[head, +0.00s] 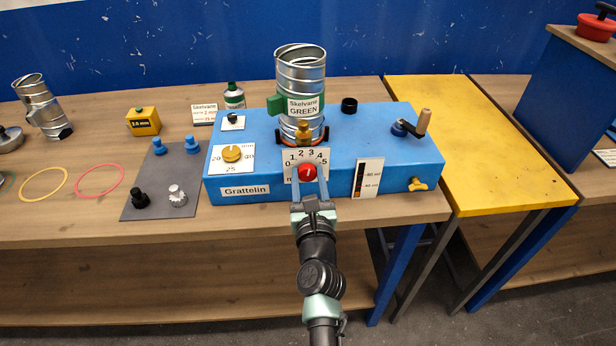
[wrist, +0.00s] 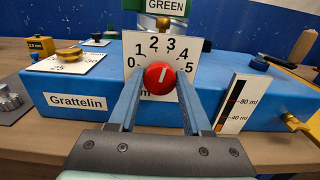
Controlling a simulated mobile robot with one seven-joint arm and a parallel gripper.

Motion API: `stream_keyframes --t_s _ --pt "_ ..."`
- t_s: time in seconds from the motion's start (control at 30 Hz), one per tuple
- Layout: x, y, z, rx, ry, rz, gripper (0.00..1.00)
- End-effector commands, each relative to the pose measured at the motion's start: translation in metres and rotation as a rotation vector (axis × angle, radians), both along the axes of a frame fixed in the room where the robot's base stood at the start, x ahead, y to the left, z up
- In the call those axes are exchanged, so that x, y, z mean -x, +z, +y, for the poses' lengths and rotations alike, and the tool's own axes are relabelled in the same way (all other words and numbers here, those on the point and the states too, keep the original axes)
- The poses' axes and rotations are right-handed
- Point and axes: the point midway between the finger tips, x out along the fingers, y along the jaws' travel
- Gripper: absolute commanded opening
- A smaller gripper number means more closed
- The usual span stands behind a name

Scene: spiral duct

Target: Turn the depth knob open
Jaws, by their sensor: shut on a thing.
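A red round knob (head: 307,173) sits on the front of the blue machine (head: 225,190), on a white dial plate (head: 322,158) numbered 0 to 5. The knob also shows in the wrist view (wrist: 160,77). Its short white mark points nearly straight up, leaning slightly right, roughly between 2 and 3. My gripper (head: 309,180) comes from the front, and its two blue fingers are shut on the knob, one on each side. The lettering at the bottom of the plate is partly hidden.
A metal spiral duct (head: 300,80) labelled Skelvane GREEN stands on the machine. A yellow knob (head: 232,153) is to the left; a crank (head: 412,124) and a yellow tap (head: 417,184) are to the right. A grey mat (head: 165,170) holds several small knobs.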

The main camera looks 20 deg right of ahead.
Motion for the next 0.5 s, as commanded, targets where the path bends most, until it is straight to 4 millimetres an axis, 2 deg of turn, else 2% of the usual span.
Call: stream_keyframes --t_s 0.5 --pt "-0.0001 -0.0006 0.0007 0.413 0.000 0.119 0.00"
